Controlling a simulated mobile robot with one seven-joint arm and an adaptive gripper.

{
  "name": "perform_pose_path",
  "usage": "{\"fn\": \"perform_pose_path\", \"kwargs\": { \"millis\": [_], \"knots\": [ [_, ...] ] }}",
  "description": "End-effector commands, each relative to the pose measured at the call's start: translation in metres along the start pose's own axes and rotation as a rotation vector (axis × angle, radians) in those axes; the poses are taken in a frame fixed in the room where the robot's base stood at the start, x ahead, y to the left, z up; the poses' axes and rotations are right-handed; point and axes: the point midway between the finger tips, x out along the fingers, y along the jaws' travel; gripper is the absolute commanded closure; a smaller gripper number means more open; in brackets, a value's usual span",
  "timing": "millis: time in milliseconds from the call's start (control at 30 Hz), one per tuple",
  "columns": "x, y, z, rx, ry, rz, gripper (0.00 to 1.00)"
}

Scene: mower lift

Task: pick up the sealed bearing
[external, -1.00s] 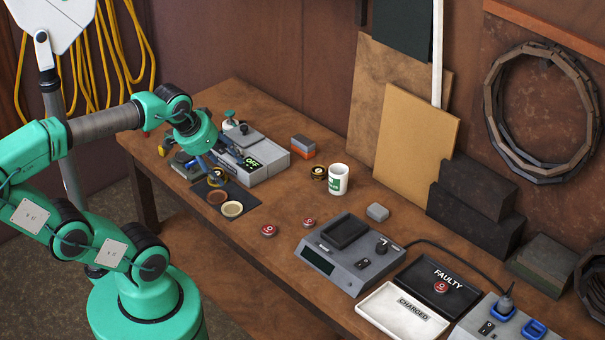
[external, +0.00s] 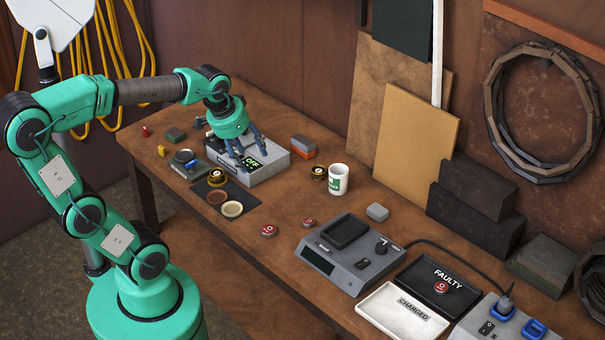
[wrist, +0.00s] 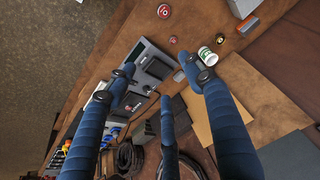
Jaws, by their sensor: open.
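I cannot tell for certain which item is the sealed bearing. One black and gold round piece (external: 217,177) lies on the dark mat (external: 243,192), beside a brown disc (external: 217,197) and a cream disc (external: 232,209). A similar black and gold piece (external: 319,173) lies next to the white and green mug (external: 338,179). My gripper (external: 250,150) is open and empty, above the grey box with the OFF display (external: 258,168), up and right of the mat. Its spread fingers also show in the wrist view (wrist: 165,82).
Red-topped discs (external: 269,231) lie on the open bench front. A grey device (external: 350,254), a black FAULTY tray (external: 420,278) holding a red-topped disc and a white CHARGED tray (external: 385,318) stand at right.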

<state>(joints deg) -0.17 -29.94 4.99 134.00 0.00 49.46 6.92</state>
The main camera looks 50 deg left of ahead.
Motion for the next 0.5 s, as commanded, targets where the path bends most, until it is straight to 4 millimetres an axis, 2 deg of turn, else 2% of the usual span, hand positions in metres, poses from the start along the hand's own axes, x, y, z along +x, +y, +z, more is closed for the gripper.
{"fn": "perform_pose_path", "kwargs": {
  "millis": [200, 500],
  "knots": [
    [0.036, -0.005, -0.038, 0.062, -0.065, 0.009, 0.47],
    [0.097, -0.012, -0.081, 0.148, -0.148, 0.028, 0.47]
  ]
}}
